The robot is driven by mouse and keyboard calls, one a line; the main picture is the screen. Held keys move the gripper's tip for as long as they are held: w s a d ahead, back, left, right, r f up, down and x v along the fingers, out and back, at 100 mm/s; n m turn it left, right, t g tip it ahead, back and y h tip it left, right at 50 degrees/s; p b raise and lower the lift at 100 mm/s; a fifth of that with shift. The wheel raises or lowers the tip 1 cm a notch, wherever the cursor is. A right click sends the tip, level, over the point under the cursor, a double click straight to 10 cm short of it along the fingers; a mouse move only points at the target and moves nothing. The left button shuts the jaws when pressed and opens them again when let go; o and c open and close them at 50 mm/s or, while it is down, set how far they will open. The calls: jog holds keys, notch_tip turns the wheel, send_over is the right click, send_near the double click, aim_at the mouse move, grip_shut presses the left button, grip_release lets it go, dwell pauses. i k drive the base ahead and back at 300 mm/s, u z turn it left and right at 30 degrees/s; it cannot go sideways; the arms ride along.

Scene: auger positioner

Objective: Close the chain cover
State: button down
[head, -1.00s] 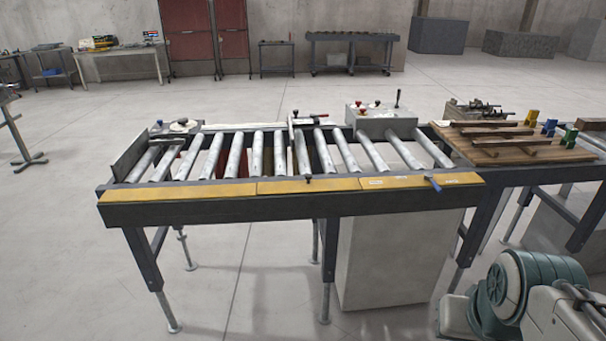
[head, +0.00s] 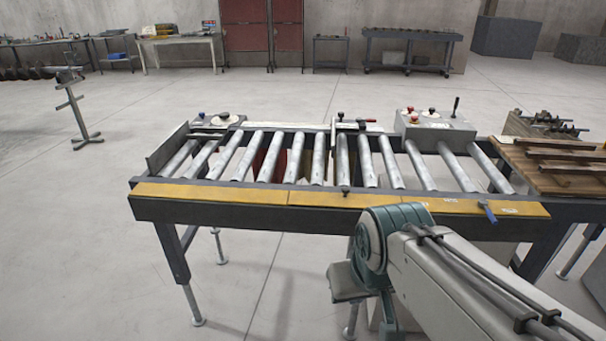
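The roller conveyor table (head: 300,212) stands in front of me, with a row of grey rollers. I cannot tell for sure which part is the chain cover. Long yellow panels (head: 240,194) lie along the table's near edge. A dark upright plate (head: 166,148) stands at its left end. A narrow pale strip (head: 290,127) runs along the far edge behind the rollers. My arm reaches in from the lower right, in front of the table's near side. My gripper is not visible.
A grey control box (head: 436,130) with red knobs and a lever sits at the back right. A wooden board (head: 550,180) with bars lies on the right. A stand (head: 78,115) is at the left. The floor left of the table is free.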

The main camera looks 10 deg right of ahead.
aim_at(343, 199)
jog(key=z, duration=0.05)
jog(key=i, duration=0.95)
jog(key=z, duration=0.4)
